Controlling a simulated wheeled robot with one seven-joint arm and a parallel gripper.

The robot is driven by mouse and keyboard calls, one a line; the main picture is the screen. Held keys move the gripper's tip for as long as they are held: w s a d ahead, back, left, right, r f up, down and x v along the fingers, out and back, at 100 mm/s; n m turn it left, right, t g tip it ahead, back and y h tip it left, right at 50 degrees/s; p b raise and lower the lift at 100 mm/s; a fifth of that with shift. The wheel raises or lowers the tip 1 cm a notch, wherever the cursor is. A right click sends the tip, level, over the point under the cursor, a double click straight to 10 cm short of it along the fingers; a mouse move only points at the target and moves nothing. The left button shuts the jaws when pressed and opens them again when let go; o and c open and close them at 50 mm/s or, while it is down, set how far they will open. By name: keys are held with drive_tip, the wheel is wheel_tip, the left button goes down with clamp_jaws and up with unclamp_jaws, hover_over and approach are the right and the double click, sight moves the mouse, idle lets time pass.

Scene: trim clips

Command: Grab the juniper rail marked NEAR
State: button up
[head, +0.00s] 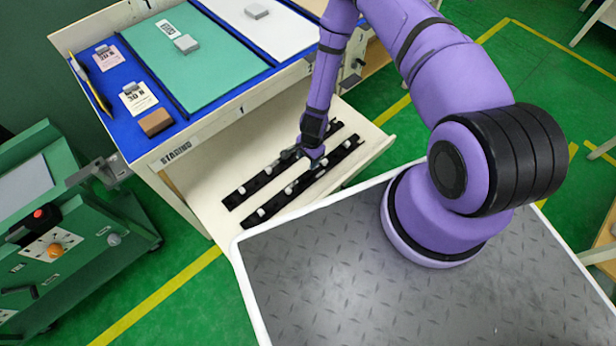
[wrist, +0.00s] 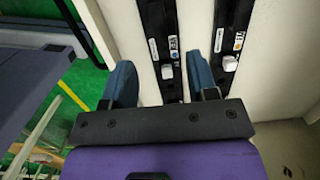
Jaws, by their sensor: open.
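Two long black rails with pale clips lie side by side in the open cream drawer: a far rail (head: 262,184) and a near rail (head: 300,187), nearer to my base. My gripper (head: 305,160) is open over the drawer at the rails. In the wrist view my gripper (wrist: 160,85) has one blue finger on each side of the left rail (wrist: 158,35). The right rail (wrist: 235,35) lies outside the right finger. Both rails carry small white labels, too small to read, so I cannot tell which is marked NEAR. I cannot tell whether the fingers touch a rail.
The drawer (head: 205,160) is pulled out below a staging bench (head: 160,155) with blue, teal and white mats, tags and a brown block (head: 155,122). A green cart (head: 60,235) stands at the left. My dark deck plate lies at the drawer's front.

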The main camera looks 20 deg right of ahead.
sight(307, 175)
drive_tip(key=shift+s+a+f, duration=0.1)
drive_tip(key=shift+s+f, duration=0.15)
drive_tip(key=shift+f, duration=0.55)
drive_tip(key=shift+a+f, duration=0.2)
drive_tip(key=shift+f, duration=2.25)
drive_tip(key=shift+a+f, duration=0.15)
drive_tip(key=shift+f, duration=2.25)
clamp_jaws()
drive_tip(key=shift+r, duration=0.1)
